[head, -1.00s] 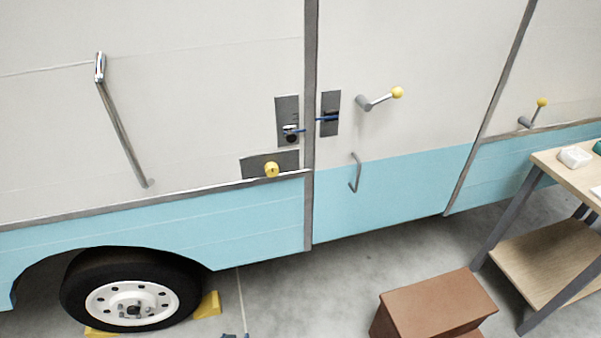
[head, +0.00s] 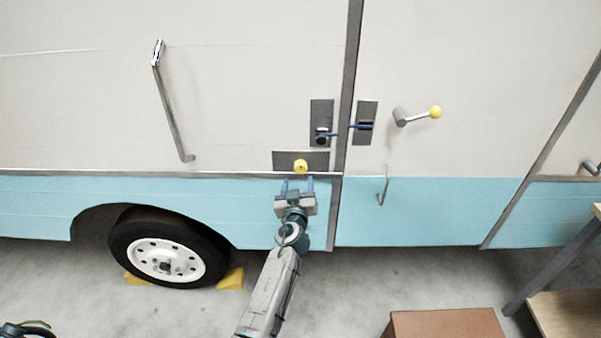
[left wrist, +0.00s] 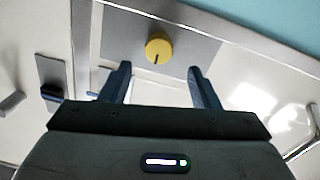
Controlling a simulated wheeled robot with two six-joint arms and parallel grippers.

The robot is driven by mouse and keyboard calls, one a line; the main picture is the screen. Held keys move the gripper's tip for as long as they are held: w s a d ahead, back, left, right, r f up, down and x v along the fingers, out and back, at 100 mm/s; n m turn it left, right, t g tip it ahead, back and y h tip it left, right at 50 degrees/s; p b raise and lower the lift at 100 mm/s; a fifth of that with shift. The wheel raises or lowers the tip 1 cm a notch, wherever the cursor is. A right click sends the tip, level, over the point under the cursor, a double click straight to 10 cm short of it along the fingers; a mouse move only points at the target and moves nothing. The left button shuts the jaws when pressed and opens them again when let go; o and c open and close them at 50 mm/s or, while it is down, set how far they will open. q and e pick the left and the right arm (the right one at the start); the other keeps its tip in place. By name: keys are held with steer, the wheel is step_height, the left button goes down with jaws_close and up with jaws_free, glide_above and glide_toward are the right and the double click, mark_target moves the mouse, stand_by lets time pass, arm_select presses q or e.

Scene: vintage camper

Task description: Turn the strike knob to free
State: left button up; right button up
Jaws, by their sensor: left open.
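The strike knob is a round yellow knob (head: 300,166) on a dark grey plate (head: 282,160) on the camper's side, left of the door seam. My left gripper (head: 297,184) is open and empty, just below the knob in the head view. In the left wrist view the yellow knob (left wrist: 158,48) shows beyond and between the two open fingers (left wrist: 160,82), with a dark mark line on its face. The fingers do not appear to touch it. My right gripper is not clearly in view; only a dark piece of mine shows at the bottom left.
Above the knob are two latch plates (head: 321,112) joined by a blue bar. A lever with a yellow ball (head: 436,112) and a door handle (head: 384,185) are to the right. A brown step (head: 445,323) and a table (head: 570,315) stand at lower right.

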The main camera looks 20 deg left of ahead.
mark_target(300, 170)
arm_select(q)
steer(key=x, duration=0.4)
steer(key=shift+w+d, duration=0.1)
steer(key=shift+d, duration=0.05)
steer(key=shift+w+a, duration=0.2)
steer(key=shift+w, duration=0.3)
steer(key=c, duration=1)
